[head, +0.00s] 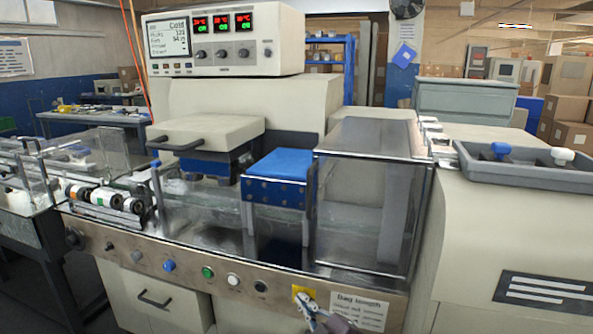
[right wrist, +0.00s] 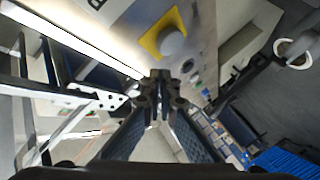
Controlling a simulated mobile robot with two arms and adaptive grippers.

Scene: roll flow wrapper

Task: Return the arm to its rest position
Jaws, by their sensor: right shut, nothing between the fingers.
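My right gripper (head: 305,303) is low in the middle of the head view, in front of the machine's front panel (head: 225,282). It is shut and empty. In the right wrist view the fingertips (right wrist: 160,90) meet below a yellow square plate (right wrist: 151,44) with a round grey knob (right wrist: 173,44). A gap seems to separate fingers and knob in that view. In the head view the yellow plate (head: 298,290) is partly hidden behind the gripper, beside the "Bag length" label (head: 358,309). My left gripper is not in view.
The front panel carries a blue knob (head: 169,266), a green button (head: 208,272) and a white button (head: 233,280). A clear cover (head: 365,190) stands above it. A grey tray (head: 530,172) with two knobs sits at right. A drawer handle (head: 154,300) sticks out below.

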